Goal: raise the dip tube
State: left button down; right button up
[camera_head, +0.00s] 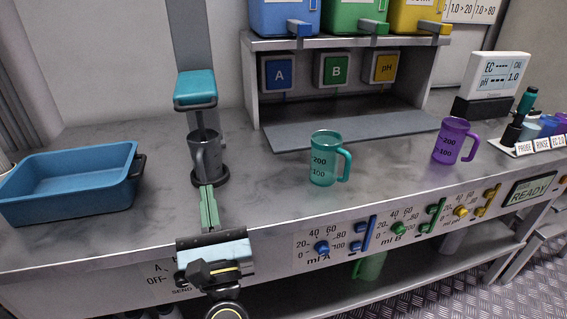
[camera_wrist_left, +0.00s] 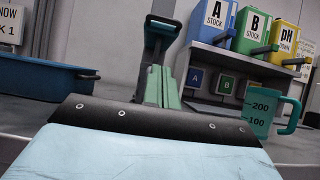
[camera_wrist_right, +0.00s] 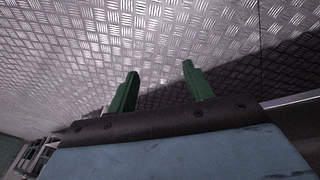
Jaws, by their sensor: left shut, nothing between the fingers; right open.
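A teal block with a dark loop handle (camera_head: 195,90) sits on a grey upright post at the back left; I take it for the dip tube's head. My right gripper (camera_wrist_right: 157,78) is open and empty above a patterned metal floor.
A blue tray (camera_head: 70,209) lies left of the mug. A teal jug (camera_head: 325,158) and a purple jug (camera_head: 455,141) stand to the right. A shelf (camera_head: 345,42) holds blue, green and yellow stock containers. Dosing knobs line the counter's front edge.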

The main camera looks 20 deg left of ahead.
dwell(0.3)
pick_arm(q)
jog(key=shift+w+r, duration=0.1)
jog(key=shift+r, duration=0.05)
jog(key=p+x, duration=0.1)
jog(key=x, duration=0.8)
jog(key=shift+w+a+r, duration=0.1)
jog(key=shift+w, duration=0.05)
jog(key=shift+w+a+r+p, duration=0.15)
jog(key=shift+r+p, duration=0.1)
jog(key=shift+r, duration=0.4)
jog(key=shift+w+a+r+p, duration=0.15)
jog(key=shift+r+p, duration=0.15)
jog(key=shift+r, duration=0.35)
jog(key=shift+w+a+r+p, duration=0.1)
jog(key=shift+w+r+p, duration=0.15)
jog(key=shift+r, duration=0.4)
pick_arm(e)
jog(key=s+d+f, duration=0.2)
jog(key=s+f, duration=0.1)
jog(key=f, duration=0.2)
jog(key=shift+s+f, duration=0.15)
jog(key=shift+s, duration=0.2)
pick_arm(q)
jog(key=shift+r, duration=0.15)
pick_arm(e)
jog(key=shift+s, duration=0.15)
